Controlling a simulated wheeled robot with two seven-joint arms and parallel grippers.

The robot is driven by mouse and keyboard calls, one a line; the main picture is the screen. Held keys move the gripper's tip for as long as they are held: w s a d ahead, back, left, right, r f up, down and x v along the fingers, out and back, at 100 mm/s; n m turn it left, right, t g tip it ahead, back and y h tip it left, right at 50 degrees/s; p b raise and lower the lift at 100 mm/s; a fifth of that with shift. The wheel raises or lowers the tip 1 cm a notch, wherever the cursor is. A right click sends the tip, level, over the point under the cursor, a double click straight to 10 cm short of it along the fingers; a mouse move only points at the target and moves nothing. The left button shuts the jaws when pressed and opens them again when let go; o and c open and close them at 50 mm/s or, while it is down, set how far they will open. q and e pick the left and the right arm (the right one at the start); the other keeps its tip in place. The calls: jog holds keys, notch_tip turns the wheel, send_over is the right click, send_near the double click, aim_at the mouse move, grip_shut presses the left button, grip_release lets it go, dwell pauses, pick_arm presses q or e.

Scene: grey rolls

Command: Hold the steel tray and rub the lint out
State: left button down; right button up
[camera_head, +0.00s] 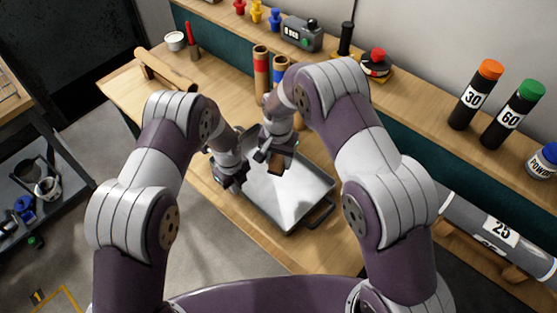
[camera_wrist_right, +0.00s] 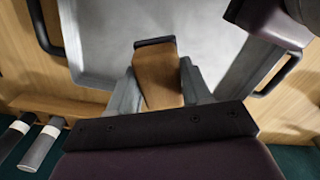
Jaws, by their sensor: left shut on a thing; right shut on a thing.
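The steel tray (camera_head: 309,183) lies on the wooden bench, with a dark handle at its near right end; its pale floor also shows in the right wrist view (camera_wrist_right: 100,35). My left gripper (camera_head: 237,182) is shut at the tray's left side, apparently on its rim or handle; the exact grip is hidden. My right gripper (camera_head: 270,157) is shut on a brown wooden block with a dark edge (camera_wrist_right: 158,75), over the tray floor. Whether the block touches the floor is unclear. I cannot make out separate lint on the pale floor.
Brown and blue-banded tubes (camera_head: 261,75) stand behind the tray. A raised shelf (camera_head: 420,88) along the back carries a device and black bottles (camera_head: 475,95). A grey roll (camera_head: 490,235) lies at right. A wooden roll (camera_head: 165,70) lies far left.

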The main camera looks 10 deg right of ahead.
dwell(0.3)
pick_arm(q)
jog(key=c, duration=1.2)
grip_release()
jog(key=shift+r, duration=0.15)
notch_tip(320, 180, up, 12)
jog(key=shift+f, duration=0.1)
